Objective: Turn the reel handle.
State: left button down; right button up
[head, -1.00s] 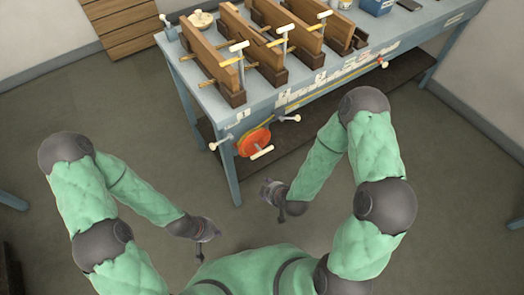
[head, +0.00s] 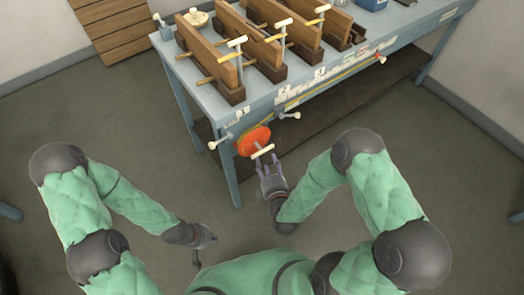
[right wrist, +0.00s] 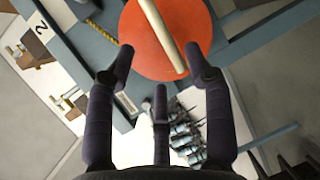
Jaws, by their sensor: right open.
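The reel is an orange-red disc (head: 252,140) on the front of the blue workbench, near its left corner. Its pale bar handle (head: 262,151) sticks out towards me; in the right wrist view the handle (right wrist: 162,35) crosses the orange disc (right wrist: 180,62) at a slant. My right gripper (head: 267,164) is just below the handle in the head view. In the right wrist view its fingers (right wrist: 160,70) are spread, with the handle beyond the tips and nothing between them. My left gripper (head: 202,244) is low and away from the bench; its fingers are too small to read.
The blue workbench (head: 205,97) carries several wooden boards in clamps (head: 262,48). The floor (head: 120,150) in front is clear.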

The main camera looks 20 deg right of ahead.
aim_at(262, 151)
jog(key=w, duration=0.2)
jog(key=w+f+b, duration=0.1)
jog(key=w, duration=0.2)
jog(key=w+b, duration=0.1)
jog(key=w, duration=0.1)
jog(key=shift+w+d+f, duration=0.15)
jog(key=shift+w+f, duration=0.05)
jog(key=shift+f, duration=0.15)
grip_shut()
